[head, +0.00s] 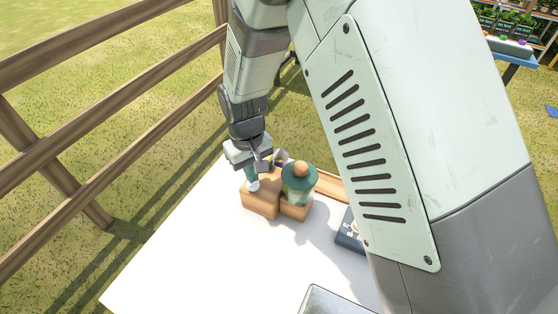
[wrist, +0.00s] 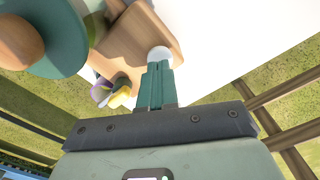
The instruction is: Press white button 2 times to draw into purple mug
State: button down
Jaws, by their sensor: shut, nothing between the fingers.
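The white button (head: 254,186) is a small round knob on a light wooden block (head: 260,203) at the table's far side. It also shows in the wrist view (wrist: 160,53), right at my fingertips. My gripper (head: 252,180) is shut and empty, pointing down at the button; the tips touch it or sit just above, I cannot tell which. A jar with a green lid and brown knob (head: 299,171) stands on the wooden stand just right of the button. A small purple and yellow thing (head: 281,157), perhaps the purple mug, is behind the block, mostly hidden; it shows in the wrist view (wrist: 105,90).
The white table (head: 190,255) is bare to the left and front. A dark sign (head: 347,240) stands to the right, partly behind my arm. A grey-edged tray (head: 318,300) is at the front edge. A wooden fence (head: 110,110) runs along the left.

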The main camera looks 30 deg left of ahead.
dwell(0.4)
jog(key=shift+f, duration=1.25)
jog(key=shift+r, duration=1.25)
dwell(1.6)
notch_tip(320, 180, up, 6)
dwell(0.5)
dwell(0.4)
